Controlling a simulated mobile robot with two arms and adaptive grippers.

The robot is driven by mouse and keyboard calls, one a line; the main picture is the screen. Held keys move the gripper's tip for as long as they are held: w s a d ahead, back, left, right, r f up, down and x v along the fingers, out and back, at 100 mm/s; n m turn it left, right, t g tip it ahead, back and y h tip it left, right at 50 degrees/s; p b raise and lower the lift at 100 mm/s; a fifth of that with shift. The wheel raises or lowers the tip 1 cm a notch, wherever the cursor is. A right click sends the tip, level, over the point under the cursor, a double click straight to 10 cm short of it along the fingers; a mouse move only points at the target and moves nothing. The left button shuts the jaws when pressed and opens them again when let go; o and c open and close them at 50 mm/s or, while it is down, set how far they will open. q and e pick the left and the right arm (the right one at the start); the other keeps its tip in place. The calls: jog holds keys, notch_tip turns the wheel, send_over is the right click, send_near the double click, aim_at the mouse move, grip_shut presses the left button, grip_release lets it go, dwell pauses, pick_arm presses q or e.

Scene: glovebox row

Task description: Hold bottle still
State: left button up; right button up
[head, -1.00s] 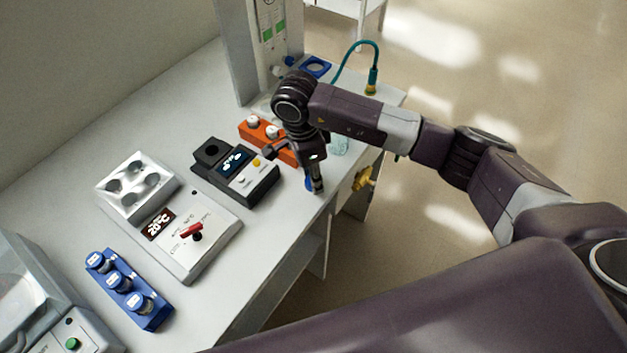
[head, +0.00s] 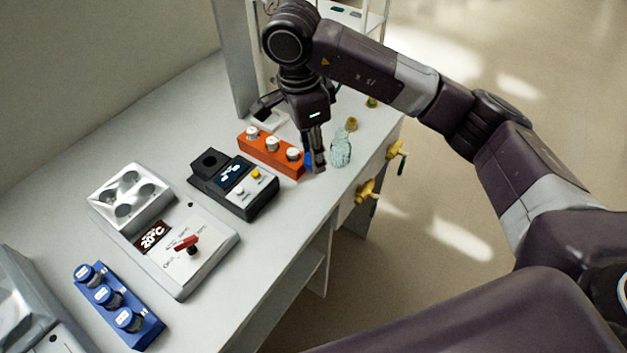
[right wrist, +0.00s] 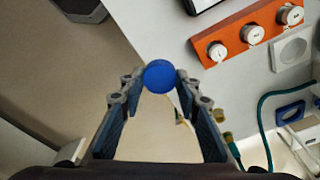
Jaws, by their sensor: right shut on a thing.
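My right gripper (head: 316,160) points down just above the table's front edge, beside the orange rack. In the right wrist view its fingertips (right wrist: 160,80) are shut on a round blue cap (right wrist: 160,76). A sliver of blue (head: 308,159) shows at the fingers in the head view. I cannot see what, if anything, is below the cap. A clear, pale teal bottle (head: 340,148) stands upright on the table, just right of the gripper and apart from it, with no cap that I can make out. My left gripper is out of view.
The orange rack (head: 262,156) holds white-capped vials. A black device (head: 262,199), a white temperature unit (head: 208,259) and a blue vial rack (head: 142,328) stand leftward. Yellow valves (head: 367,192) stick out from the table's front. The wrist view shows a teal hose (right wrist: 264,125).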

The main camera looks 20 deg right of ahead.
notch_tip(320, 180, up, 8)
jog(key=shift+f, duration=0.15)
dwell(0.4)
